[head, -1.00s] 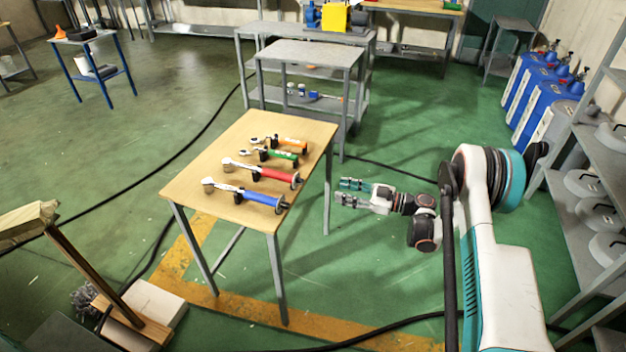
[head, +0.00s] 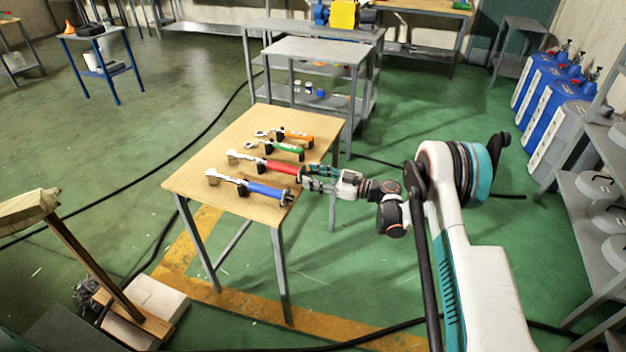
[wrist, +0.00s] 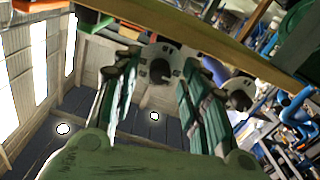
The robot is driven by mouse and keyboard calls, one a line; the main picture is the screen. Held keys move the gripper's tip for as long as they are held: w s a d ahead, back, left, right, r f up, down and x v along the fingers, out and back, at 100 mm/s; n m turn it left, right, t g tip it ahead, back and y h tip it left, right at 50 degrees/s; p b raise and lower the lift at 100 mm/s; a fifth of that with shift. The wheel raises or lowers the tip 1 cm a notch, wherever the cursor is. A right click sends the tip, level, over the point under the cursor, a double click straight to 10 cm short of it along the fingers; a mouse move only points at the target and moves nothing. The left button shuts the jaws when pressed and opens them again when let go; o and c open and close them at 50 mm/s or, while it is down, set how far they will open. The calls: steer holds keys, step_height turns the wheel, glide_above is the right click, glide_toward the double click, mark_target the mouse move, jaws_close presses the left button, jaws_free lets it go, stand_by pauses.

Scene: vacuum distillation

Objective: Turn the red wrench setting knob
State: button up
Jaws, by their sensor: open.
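The red wrench (head: 281,168) lies on the wooden table (head: 215,160), its handle pointing right toward my gripper. My gripper (head: 310,177) is at the table's right edge, with its fingertips right at the handle's end, where the setting knob is. In the wrist view my gripper (wrist: 160,85) is open, with its two green fingers apart. A grey round knob (wrist: 158,68) shows between them, apparently the red wrench's. Contact with the fingers cannot be told. In the head view the fingers partly hide this knob.
The blue wrench (head: 265,190) lies in front of the red one, the green wrench (head: 288,148) and orange wrench (head: 295,135) behind. A second grey knob (wrist: 238,95) is right of my fingers in the wrist view. A grey metal table (head: 317,48) stands behind.

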steer(key=shift+a, duration=0.3)
jaws_close()
steer(key=shift+m, duration=0.4)
steer(key=shift+m+t, duration=0.5)
steer(key=shift+m, duration=12.9)
